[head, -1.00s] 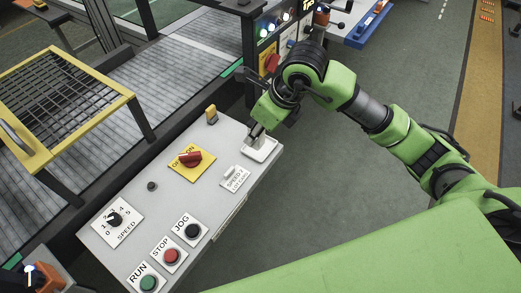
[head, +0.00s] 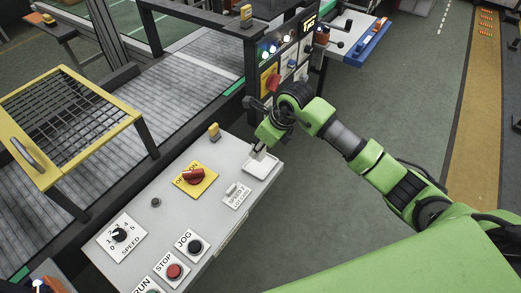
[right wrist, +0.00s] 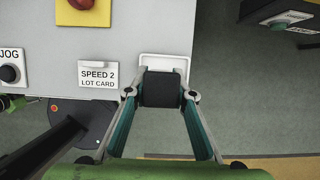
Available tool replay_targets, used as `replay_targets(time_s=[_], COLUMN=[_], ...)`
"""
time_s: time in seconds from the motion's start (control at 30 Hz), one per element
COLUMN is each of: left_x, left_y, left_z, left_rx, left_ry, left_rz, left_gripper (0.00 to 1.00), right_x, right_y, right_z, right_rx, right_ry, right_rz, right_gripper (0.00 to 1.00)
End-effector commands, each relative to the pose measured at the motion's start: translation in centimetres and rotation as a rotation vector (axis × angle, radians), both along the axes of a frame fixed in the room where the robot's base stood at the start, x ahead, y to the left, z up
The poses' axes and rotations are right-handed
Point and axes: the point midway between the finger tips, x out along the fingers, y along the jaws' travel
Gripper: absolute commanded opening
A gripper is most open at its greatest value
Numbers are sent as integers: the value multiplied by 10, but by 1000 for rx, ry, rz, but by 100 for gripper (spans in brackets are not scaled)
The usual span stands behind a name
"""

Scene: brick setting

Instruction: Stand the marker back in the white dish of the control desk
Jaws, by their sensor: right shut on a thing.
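The control desk (head: 150,228) is a pale grey slanted panel. The white dish (head: 264,170) is a small square tray at its far right corner; its edge also shows in the right wrist view (right wrist: 183,58). My right gripper (head: 258,154) is right at the dish, its fingertips pointing down over it. In the right wrist view, my right gripper (right wrist: 162,88) has its fingers closed together in front of the dish. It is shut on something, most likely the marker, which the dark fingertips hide. I cannot tell whether it touches the dish. My left gripper is not in view.
A speed 2 lot card (head: 237,196), a red rotary switch (head: 193,176) on a yellow plate and several buttons are on the desk near the dish. A yellow-framed mesh guard (head: 70,120) and a conveyor (head: 185,85) lie beyond. Open floor (head: 330,215) is to the right.

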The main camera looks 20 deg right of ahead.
Motion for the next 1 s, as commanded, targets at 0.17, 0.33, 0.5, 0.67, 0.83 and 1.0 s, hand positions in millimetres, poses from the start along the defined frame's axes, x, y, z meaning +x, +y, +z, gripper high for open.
replay_targets(time_s=[0.17, 0.33, 0.5, 0.67, 0.83, 1.0], left_x=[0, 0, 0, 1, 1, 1], left_y=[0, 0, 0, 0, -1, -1], left_z=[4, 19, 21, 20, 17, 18], left_rx=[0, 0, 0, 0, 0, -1], left_ry=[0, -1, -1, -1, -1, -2], left_rz=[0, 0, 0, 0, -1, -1], left_gripper=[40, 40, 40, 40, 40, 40], right_x=[7, 7, 9, 9, 9, 9], right_y=[-5, -6, -6, -6, -7, -6], right_z=[-9, -31, -43, -43, -46, -45], right_rx=[2, 3, 2, 2, 1, 1], right_ry=[0, 5, -2, -3, -2, -2], right_rz=[-1, -1, 0, 1, 1, 1], right_gripper=[10, 10, 10, 10, 31, 40])
